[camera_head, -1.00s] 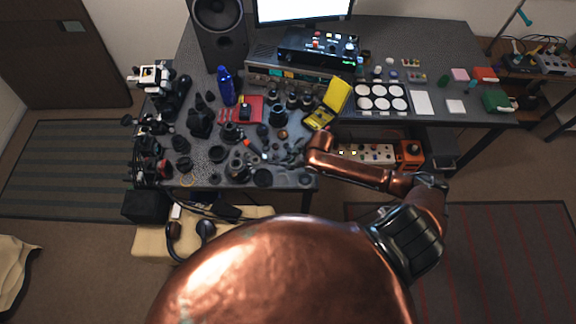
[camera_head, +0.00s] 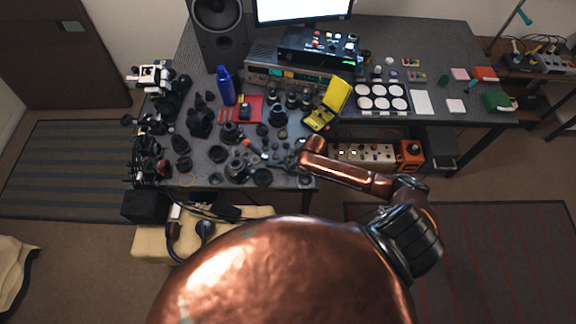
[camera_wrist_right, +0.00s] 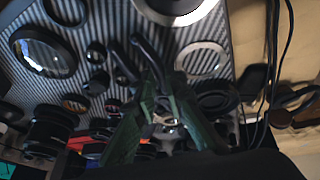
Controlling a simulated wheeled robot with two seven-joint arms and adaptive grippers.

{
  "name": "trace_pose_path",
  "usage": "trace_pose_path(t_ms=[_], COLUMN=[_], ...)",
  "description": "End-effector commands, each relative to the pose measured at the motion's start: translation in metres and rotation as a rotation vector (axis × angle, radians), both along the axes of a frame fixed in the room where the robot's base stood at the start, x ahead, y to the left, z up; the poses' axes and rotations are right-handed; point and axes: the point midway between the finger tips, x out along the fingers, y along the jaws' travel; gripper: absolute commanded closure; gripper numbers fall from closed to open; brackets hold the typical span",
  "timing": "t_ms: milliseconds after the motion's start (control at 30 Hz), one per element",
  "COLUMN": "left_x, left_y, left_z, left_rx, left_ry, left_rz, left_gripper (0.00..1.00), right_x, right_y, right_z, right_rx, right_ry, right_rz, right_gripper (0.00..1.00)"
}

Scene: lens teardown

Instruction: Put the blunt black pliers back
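My right arm reaches from the right to the front edge of the cluttered desk in the head view. My right gripper (camera_head: 291,160) is small and dark there, low among the parts. In the right wrist view its two greenish fingers (camera_wrist_right: 160,88) come close together at their tips. Dark, slim handle-like shapes (camera_wrist_right: 147,50), which look like the black pliers, lie at and just beyond the tips. I cannot tell whether the fingers touch or grip them. The pliers do not stand out in the head view. My left gripper is not in view.
Lens rings and barrels crowd the desk (camera_head: 215,178) around the gripper; a ring (camera_wrist_right: 203,58) and a black lens barrel (camera_wrist_right: 50,130) are close by. A red tray (camera_head: 254,104), blue bottle (camera_head: 226,86) and open yellow case (camera_head: 328,105) stand farther back. Headphones (camera_head: 205,230) lie below the front edge.

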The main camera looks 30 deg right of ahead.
Motion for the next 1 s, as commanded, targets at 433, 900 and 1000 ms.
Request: trace_pose_path(t_ms=[433,900,1000], left_x=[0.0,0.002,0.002], left_y=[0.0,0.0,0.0], left_z=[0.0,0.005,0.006], left_rx=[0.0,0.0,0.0], left_ry=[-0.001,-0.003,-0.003], left_rz=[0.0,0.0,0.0], left_gripper=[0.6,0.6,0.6], right_x=[0.0,-0.022,-0.029], right_y=[0.0,-0.014,-0.018], right_z=[0.0,0.06,0.078], right_rx=[0.0,-0.002,-0.002], right_ry=[0.0,-0.002,-0.002], right_rz=[0.0,0.002,0.002], right_gripper=[0.72,0.72,0.72])
